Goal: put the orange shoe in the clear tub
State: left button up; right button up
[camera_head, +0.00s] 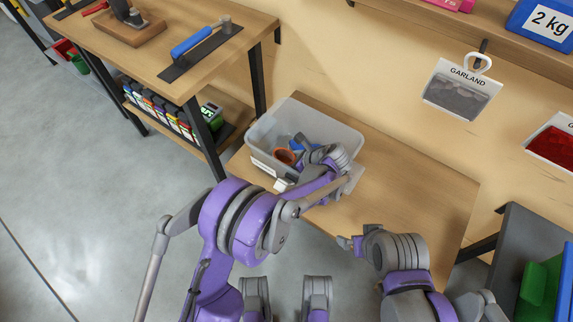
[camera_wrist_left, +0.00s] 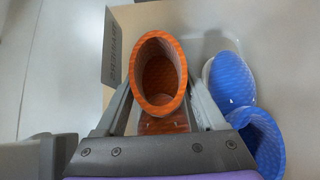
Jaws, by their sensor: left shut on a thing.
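The clear tub (camera_head: 345,139) stands on the low wooden table. The orange shoe (camera_head: 284,156) shows at the tub's left part in the head view. In the left wrist view, the orange shoe (camera_wrist_left: 160,72) is upright between the fingers of my left gripper (camera_wrist_left: 160,100), its opening facing the camera. My left gripper (camera_head: 302,160) is shut on it, at the tub; its exact height above the floor of the tub is unclear. A pair of blue shoes (camera_wrist_left: 232,80) lies beside it. My right gripper (camera_head: 350,243) is near the table's front edge, its jaws unclear.
The low table (camera_head: 410,190) is clear right of the tub. A taller workbench (camera_head: 150,50) with tools stands at left. A garland bag (camera_head: 460,92) hangs on the wall.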

pick_arm(q)
notch_tip(320, 180, down, 2)
jog(key=shift+f, duration=0.1)
jog(key=o, duration=1.2)
jog(key=shift+f, duration=0.1)
jog(key=shift+s+d+r, duration=0.1)
jog(key=shift+d+r, duration=0.05)
jog(key=shift+r, duration=0.2)
jog(key=p+v, duration=0.1)
jog(key=v, duration=0.6)
